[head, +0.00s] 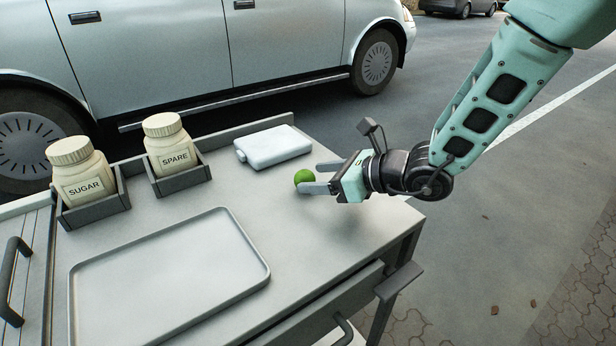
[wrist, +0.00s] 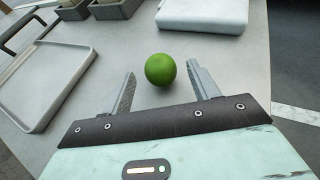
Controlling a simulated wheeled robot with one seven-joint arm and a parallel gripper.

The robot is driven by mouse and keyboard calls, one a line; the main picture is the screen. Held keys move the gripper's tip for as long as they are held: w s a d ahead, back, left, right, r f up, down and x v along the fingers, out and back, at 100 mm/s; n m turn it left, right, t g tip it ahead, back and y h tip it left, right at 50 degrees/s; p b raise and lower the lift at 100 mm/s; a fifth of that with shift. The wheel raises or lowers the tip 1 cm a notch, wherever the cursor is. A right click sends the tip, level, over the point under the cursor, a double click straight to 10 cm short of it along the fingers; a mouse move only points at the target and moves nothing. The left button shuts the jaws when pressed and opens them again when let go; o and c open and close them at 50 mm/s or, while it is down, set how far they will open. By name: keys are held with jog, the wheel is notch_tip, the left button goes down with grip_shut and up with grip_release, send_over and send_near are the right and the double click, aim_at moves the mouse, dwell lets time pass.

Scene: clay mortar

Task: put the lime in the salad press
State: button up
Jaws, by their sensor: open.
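The lime (head: 304,176) is a small green ball on the grey table top, near its right end. In the wrist view the lime (wrist: 160,69) lies just ahead of and between the two fingertips, apart from both. My gripper (head: 319,176) is open and low over the table beside the lime; it also shows in the wrist view (wrist: 160,80). A pale, flat, rounded block with a small knob (head: 273,147) lies behind the lime, and I cannot tell whether it is the salad press. No other press is clear in view.
A shallow grey tray (head: 262,262) fills the front left. Jars marked SUGAR (head: 82,172) and SPARE (head: 168,143) stand in dark holders at the back left. A raised lip (head: 225,133) runs along the back edge. Bare table lies between tray and block.

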jog(key=v, duration=0.8)
jog(key=shift+s+d+r, duration=0.15)
jog(key=shift+d+r, duration=0.05)
jog(key=shift+d, duration=0.05)
jog(key=s+a+n+g, duration=0.1)
jog(key=s+n, duration=0.1)
jog(key=s+a+n+g, duration=0.1)
jog(key=s+n, duration=0.1)
jog(key=s, duration=0.1)
jog(key=s+a+r+n+g, duration=0.1)
jog(key=s+a+g, duration=0.1)
jog(key=shift+s+n+y, duration=0.25)
jog(key=shift+n+y, duration=0.05)
jog(key=shift+n, duration=0.1)
jog(key=s+d+f+n+g+h, duration=0.1)
jog(key=s+n+g+h, duration=0.5)
jog(key=s+n, duration=0.85)
jog(key=s+d+n+t+h, duration=0.2)
jog(key=d+n+h, duration=0.3)
jog(key=n, duration=0.4)
jog(key=shift+s+d+f, duration=0.15)
jog(key=shift+s+d, duration=0.35)
jog(key=shift+d, duration=0.05)
jog(key=shift+o, duration=0.4)
jog(key=shift+w+d+n+t+h, duration=0.15)
jog(key=shift+d+n+t+h, duration=0.15)
jog(key=shift+n, duration=0.3)
jog(key=shift+w+d+n+t+h, duration=0.1)
jog(key=shift+w+d+n+t, duration=0.05)
jog(key=shift+n+t, duration=0.35)
